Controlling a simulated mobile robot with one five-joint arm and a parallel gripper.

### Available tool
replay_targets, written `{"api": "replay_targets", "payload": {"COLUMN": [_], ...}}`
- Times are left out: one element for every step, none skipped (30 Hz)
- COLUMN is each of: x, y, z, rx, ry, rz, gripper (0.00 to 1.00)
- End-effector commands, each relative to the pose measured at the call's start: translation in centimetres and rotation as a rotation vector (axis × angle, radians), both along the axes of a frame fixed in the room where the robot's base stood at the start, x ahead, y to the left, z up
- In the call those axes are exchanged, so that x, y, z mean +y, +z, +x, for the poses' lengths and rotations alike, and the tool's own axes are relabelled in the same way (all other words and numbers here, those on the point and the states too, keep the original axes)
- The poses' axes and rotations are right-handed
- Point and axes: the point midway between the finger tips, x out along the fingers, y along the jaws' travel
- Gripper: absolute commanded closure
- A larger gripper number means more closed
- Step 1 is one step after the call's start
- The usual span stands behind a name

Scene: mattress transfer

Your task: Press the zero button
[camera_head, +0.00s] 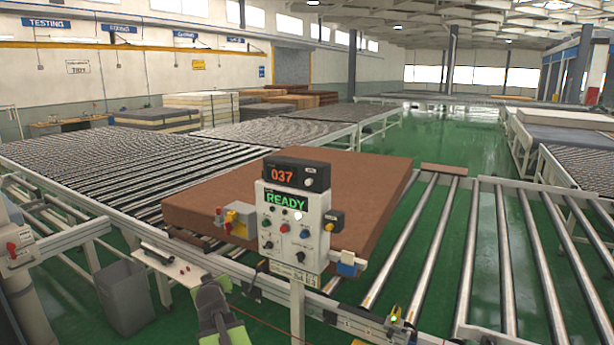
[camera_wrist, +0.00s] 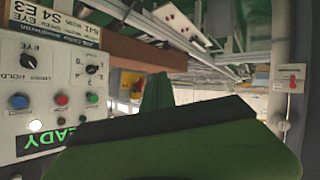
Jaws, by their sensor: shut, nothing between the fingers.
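The white control panel (camera_head: 293,231) stands upright at the front edge of the conveyor. It has a green READY display, a few small coloured buttons and black knobs. A black counter box (camera_head: 296,174) showing 037 sits on top, with a knob on its right. I cannot read which button is marked zero. My gripper (camera_head: 211,287) is low and left of the panel, apart from it, shut and empty. In the wrist view its green and dark fingers (camera_wrist: 157,92) fill the lower middle. The panel (camera_wrist: 40,80) shows upside down at the left, with blue, red, green and white buttons.
A brown mattress (camera_head: 235,192) lies on the rollers behind the panel. A yellow and grey device (camera_head: 240,220) adjoins the panel's left side, and a small yellow-black box (camera_head: 331,221) its right. A grey bin (camera_head: 127,297) stands at the left. Bare rollers extend right.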

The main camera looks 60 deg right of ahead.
Motion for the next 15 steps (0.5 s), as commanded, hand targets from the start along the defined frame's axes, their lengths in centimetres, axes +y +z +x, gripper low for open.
{"api": "replay_targets", "payload": {"x": [-2.8,-4.3,-6.3,-7.6,-9.0,-10.7,-12.0,-13.2,-14.7,-15.6,-16.3,-17.2,-17.9,-18.4,-19.0], "y": [2.9,4.3,6.2,7.6,9.0,11.0,12.5,14.0,15.9,17.4,18.6,20.2,21.3,22.3,23.4], "z": [-1.1,-1.7,-2.6,-3.3,-4.1,-5.2,-6.2,-7.2,-8.6,-9.6,-10.4,-11.6,-12.5,-13.4,-14.4], "rx": [-0.043,-0.070,-0.107,-0.134,-0.158,-0.191,-0.216,-0.238,-0.268,-0.287,-0.306,-0.327,-0.341,-0.354,-0.371], "ry": [-0.023,-0.033,-0.045,-0.052,-0.060,-0.069,-0.075,-0.081,-0.090,-0.099,-0.086,-0.081,-0.081,-0.081,-0.079], "rz": [-0.047,-0.081,-0.125,-0.160,-0.196,-0.244,-0.281,-0.319,-0.369,-0.407,-0.438,-0.481,-0.512,-0.542,-0.577], "gripper": [1.00,1.00,1.00,1.00,1.00,1.00,1.00,1.00,1.00,1.00,1.00,1.00,1.00,1.00,1.00]}}
